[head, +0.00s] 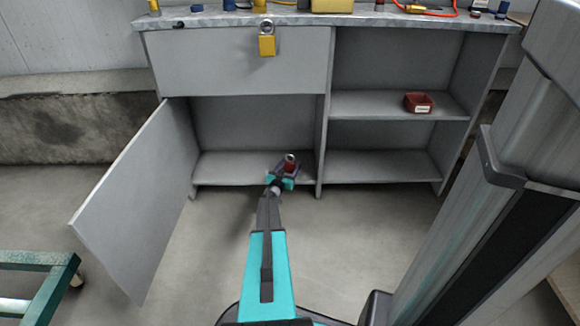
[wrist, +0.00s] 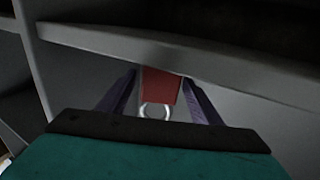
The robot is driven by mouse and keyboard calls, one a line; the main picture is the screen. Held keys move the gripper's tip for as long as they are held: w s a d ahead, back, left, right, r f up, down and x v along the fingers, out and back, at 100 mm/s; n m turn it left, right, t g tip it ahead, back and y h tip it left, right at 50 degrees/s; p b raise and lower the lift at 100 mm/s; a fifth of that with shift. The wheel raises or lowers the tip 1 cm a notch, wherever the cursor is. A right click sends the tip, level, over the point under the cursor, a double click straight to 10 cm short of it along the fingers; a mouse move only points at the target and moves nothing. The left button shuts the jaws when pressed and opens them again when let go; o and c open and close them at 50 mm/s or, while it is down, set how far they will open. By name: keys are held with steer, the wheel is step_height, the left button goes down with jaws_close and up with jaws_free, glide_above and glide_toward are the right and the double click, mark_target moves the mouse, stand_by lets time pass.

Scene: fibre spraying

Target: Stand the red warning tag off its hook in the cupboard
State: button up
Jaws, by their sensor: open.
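The red warning tag (wrist: 160,86) shows in the wrist view with a pale ring (wrist: 154,111) at its near end. In the head view the tag (head: 290,161) is a small red shape over the floor of the lower left cupboard compartment (head: 222,165). My gripper (wrist: 159,78) is open, with one dark finger on each side of the tag. In the head view my gripper (head: 283,176) is at the front of that compartment. I cannot tell whether the fingers touch the tag, or what it rests on. No hook is clearly visible.
The cupboard door (head: 140,205) stands open at the left. A yellow padlock (head: 267,42) hangs on the panel above. A red bin (head: 418,103) sits on the right shelf. A green frame (head: 40,285) stands at lower left. A grey board (wrist: 190,62) crosses the wrist view.

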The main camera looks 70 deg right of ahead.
steer(key=shift+r, duration=0.1)
steer(key=shift+a+r, duration=0.1)
steer(key=shift+a, duration=0.05)
steer(key=shift+w+a, duration=0.1)
steer(key=shift+a, duration=0.2)
steer(key=a+p, duration=0.3)
steer(key=a, duration=0.8)
steer(key=shift+a, duration=0.1)
stand_by(0.4)
